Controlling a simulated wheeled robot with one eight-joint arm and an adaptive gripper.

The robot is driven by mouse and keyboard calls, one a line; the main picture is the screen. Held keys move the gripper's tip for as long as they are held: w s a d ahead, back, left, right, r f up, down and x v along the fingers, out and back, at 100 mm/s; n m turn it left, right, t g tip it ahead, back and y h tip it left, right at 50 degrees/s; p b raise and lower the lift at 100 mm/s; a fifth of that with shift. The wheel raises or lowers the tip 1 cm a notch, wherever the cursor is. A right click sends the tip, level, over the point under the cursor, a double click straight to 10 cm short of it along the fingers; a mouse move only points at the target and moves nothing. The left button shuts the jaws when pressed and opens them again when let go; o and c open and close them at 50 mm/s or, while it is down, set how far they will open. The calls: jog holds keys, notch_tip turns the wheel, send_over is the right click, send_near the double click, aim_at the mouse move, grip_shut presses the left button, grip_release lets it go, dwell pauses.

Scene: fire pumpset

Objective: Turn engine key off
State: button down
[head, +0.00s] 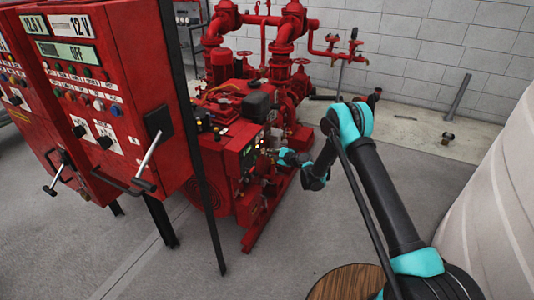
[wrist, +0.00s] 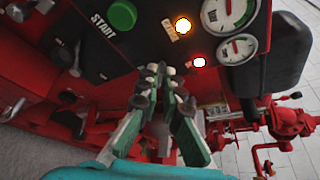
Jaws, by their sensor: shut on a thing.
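The red engine (head: 235,130) stands in the middle of the head view, with a small dark control panel on its right side. In the wrist view the black panel (wrist: 150,45) is tilted and carries a green button (wrist: 122,14) beside the word START. An orange lamp (wrist: 183,25) and a red lamp (wrist: 199,62) are lit on it. My gripper (wrist: 157,75) has its fingertips together at the panel's lower edge, shut on the engine key. The key itself is mostly hidden between the fingertips. In the head view my gripper (head: 283,155) is small, against the engine's panel side.
Two gauges (wrist: 229,12) sit right of the lamps. Red control cabinets (head: 100,90) with lever handles stand at the left. Red pipes and valves (head: 285,40) rise behind the engine. A large pale tank (head: 500,190) is at the right. A round wooden top (head: 350,283) is in front.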

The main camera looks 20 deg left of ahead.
jog(key=shift+s+f+n+t+y, duration=0.1)
jog(key=shift+n+t+y, duration=0.3)
jog(key=shift+n, duration=0.7)
jog(key=shift+w+f+n+t+y, duration=0.1)
jog(key=shift+n+t+y, duration=0.25)
jog(key=shift+n, duration=0.75)
jog(key=shift+s+f+n+t+y, duration=0.1)
jog(key=shift+n+t+y, duration=0.15)
jog(key=shift+n+t, duration=0.6)
jog(key=shift+n+g, duration=0.3)
jog(key=shift+n, duration=0.15)
jog(key=c, duration=1.7)
grip_release()
